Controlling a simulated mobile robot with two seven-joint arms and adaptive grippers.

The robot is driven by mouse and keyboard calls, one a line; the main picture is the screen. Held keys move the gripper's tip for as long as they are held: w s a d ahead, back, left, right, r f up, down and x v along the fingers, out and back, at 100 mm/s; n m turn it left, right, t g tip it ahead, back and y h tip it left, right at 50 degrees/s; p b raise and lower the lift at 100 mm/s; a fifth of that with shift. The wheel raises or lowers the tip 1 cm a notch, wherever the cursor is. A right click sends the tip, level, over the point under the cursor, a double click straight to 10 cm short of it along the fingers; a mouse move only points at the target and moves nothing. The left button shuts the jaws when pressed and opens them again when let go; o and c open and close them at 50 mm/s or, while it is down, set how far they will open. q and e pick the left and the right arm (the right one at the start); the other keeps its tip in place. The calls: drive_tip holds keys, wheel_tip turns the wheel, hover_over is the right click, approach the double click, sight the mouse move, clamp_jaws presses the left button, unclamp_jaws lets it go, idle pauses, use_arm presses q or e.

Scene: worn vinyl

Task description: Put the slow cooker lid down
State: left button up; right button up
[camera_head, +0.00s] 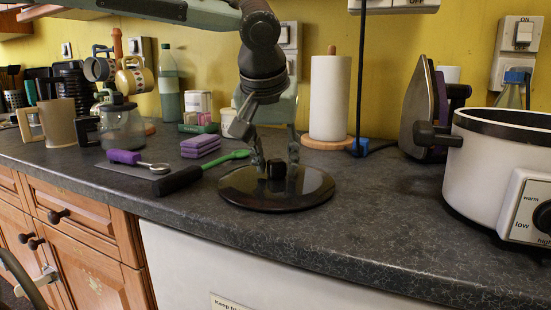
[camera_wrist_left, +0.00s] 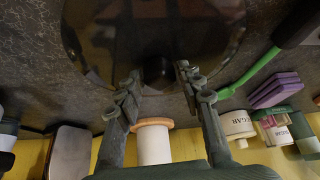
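The slow cooker lid (camera_head: 245,196), a dark round glass disc with a black knob (camera_head: 276,169), appears to lie flat on the grey countertop, knob up. It fills the top of the left wrist view (camera_wrist_left: 205,40), where its knob (camera_wrist_left: 158,72) also shows. My left gripper (camera_head: 275,163) reaches down from above with its fingers on either side of the knob. Small gaps show between fingers and knob, so it looks open around it. The white slow cooker (camera_head: 478,177) stands uncovered at the right. My right gripper is not in view.
A black-and-green utensil (camera_head: 180,180) lies close left of the lid, near purple sponges (camera_head: 200,145). A paper towel roll (camera_head: 330,98) stands behind, and an iron (camera_head: 420,115) stands back right. The counter between lid and slow cooker is clear.

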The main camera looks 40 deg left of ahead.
use_arm(q)
drive_tip(key=o, duration=0.4)
drive_tip(key=shift+r, duration=0.3)
drive_tip(key=shift+p+v, duration=0.95)
drive_tip(key=shift+v, duration=4.95)
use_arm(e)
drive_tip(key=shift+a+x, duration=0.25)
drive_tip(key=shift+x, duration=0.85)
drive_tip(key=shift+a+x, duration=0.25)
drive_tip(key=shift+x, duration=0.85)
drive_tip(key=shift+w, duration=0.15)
